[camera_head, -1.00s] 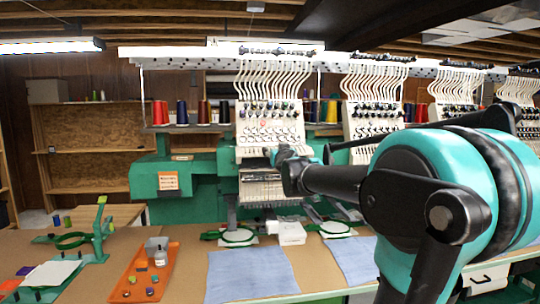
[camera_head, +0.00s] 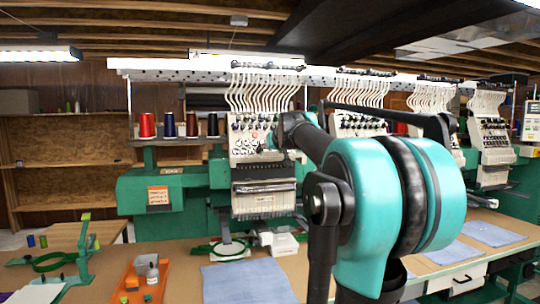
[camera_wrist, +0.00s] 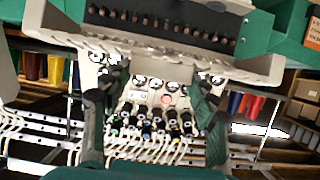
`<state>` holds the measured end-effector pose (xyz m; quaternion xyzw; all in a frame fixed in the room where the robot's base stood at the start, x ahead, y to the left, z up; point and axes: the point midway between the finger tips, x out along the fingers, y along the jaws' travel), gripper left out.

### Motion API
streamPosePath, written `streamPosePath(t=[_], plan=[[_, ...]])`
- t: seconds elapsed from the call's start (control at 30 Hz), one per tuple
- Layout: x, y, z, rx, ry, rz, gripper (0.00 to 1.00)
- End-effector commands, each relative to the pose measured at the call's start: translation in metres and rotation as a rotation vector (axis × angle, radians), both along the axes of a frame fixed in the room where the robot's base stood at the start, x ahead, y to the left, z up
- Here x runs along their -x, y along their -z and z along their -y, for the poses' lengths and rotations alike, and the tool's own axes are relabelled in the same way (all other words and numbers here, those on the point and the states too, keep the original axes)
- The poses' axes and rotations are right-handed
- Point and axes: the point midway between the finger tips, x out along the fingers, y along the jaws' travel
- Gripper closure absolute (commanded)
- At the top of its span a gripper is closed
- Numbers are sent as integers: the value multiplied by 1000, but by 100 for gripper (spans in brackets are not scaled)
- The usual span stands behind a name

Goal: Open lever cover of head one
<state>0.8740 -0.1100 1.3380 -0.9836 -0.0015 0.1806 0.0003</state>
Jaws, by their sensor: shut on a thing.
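Head one (camera_head: 254,135) of the green and white embroidery machine stands in the middle of the head view, thread tubes rising above it. Its lower front shows a dark slot row and a pale lever cover band (camera_head: 263,187). My gripper (camera_head: 279,138) is at the right side of the head's face, partly hidden by my arm. In the wrist view the head appears upside down, the pale lever cover (camera_wrist: 165,48) along the top under a row of dark slots. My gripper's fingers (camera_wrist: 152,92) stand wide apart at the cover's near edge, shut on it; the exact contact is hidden.
Thread cones (camera_head: 148,126) stand on a rack left of the head. More heads (camera_head: 357,124) stand close by on the right.

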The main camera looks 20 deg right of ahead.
Motion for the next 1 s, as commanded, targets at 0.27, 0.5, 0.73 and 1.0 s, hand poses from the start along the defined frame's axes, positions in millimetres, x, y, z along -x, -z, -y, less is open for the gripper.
streamPosePath(t=[0.27, 0.5, 0.73, 1.0], plan=[[-5, -11, 0, 0, 2, -52, 93], [-8, -16, 0, 0, 3, -50, 93], [-9, -18, 0, 0, 3, -48, 93], [-9, -18, 0, 1, 4, -48, 35]])
